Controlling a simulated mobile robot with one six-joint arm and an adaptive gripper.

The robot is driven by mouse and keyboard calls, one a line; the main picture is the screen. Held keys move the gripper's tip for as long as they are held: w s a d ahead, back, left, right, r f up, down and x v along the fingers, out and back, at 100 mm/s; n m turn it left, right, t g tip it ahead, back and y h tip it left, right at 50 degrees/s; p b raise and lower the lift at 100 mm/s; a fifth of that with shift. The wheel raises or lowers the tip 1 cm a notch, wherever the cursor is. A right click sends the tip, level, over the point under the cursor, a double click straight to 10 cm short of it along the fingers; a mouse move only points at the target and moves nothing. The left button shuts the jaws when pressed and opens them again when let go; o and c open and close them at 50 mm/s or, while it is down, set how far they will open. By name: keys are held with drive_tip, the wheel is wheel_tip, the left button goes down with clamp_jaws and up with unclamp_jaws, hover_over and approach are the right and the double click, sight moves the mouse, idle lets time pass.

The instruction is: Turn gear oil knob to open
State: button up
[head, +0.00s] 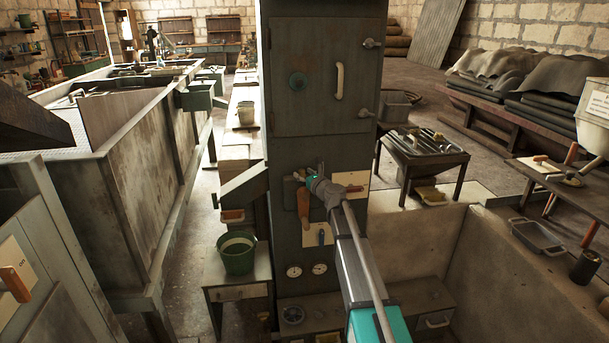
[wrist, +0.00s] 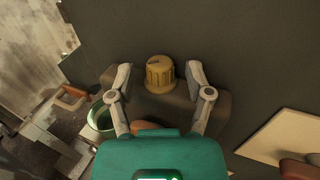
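In the wrist view a yellow ribbed knob (wrist: 160,74) with a dark pointer mark on its top sits on a dark grey panel. My gripper (wrist: 157,76) is open, with one finger on each side of the knob and a gap visible on both sides. In the head view my gripper (head: 314,176) is at the front of the tall grey cabinet (head: 325,147), below its door. The knob is hidden there behind my gripper and arm. I cannot read a label by the knob.
Two round gauges (head: 319,268) are lower down. A green bucket (head: 237,252) stands at lower left.

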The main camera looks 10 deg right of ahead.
clamp_jaws()
drive_tip(key=shift+s+a+m+t+h, duration=0.1)
drive_tip(key=shift+m+t+h, duration=0.25)
drive_tip(key=shift+h, duration=0.25)
drive_tip(key=shift+a+m+t+h, duration=0.15)
drive_tip(key=shift+m+t+h, duration=0.1)
drive_tip(key=shift+m+h, duration=1.2)
drive_tip(key=shift+a+m+h, duration=0.15)
drive_tip(key=shift+m+h, duration=0.75)
drive_tip(key=shift+h, duration=0.9)
drive_tip(key=shift+a+m+h, duration=0.1)
drive_tip(key=shift+m+h, duration=0.8)
drive_tip(key=shift+h, duration=1.15)
drive_tip(key=shift+o, duration=0.6)
unclamp_jaws()
